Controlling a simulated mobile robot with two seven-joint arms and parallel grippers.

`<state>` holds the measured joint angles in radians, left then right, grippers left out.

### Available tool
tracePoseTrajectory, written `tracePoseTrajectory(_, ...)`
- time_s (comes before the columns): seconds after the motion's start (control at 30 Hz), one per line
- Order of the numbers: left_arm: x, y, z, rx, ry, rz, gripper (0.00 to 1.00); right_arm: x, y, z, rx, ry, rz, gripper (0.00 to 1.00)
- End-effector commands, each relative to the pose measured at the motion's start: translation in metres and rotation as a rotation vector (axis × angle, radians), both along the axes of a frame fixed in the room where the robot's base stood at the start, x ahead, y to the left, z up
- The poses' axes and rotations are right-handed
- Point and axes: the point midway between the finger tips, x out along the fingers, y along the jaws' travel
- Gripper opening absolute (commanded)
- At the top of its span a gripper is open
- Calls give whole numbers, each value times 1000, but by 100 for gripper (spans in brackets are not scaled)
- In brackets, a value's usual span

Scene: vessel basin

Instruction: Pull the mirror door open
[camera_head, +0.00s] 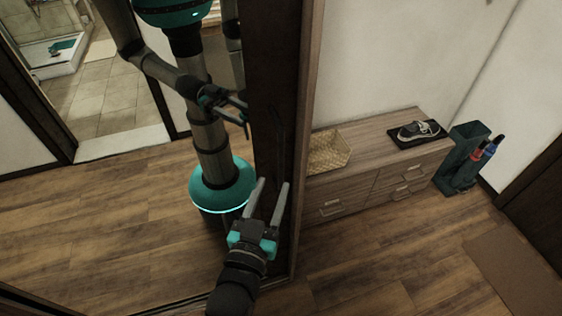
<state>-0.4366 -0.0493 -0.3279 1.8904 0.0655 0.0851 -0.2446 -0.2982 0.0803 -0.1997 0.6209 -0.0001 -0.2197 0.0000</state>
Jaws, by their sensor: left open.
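The mirror door (110,220) fills the left part of the head view and reflects the room and my own body. Its dark frame (278,90) runs upright near the middle of the view. My left gripper (271,184) comes up from below, with its two fingers apart and pointing up along the lower part of the dark frame. My right gripper is not directly in view; a gripper shows only as a reflection in the mirror.
Right of the door stands a wooden drawer cabinet (385,178) with a woven basket (327,152) and a shoe (418,130) on a dark tray. A teal umbrella stand (455,158) is beside it. A brown mat (510,270) lies at lower right. The floor between is clear.

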Motion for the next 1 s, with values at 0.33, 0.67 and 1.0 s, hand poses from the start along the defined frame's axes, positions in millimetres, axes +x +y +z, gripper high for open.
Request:
tracePoseTrajectory(0.33,53,-15,1,-1,-2,1,47,-1,0,-2,1,2,0,50)
tracePoseTrajectory(0.67,73,-20,0,-1,1,1,47,-2,1,-3,0,3,0,50)
tracePoseTrajectory(1.0,74,-20,0,0,1,1,38,-2,1,-3,0,3,0,50)
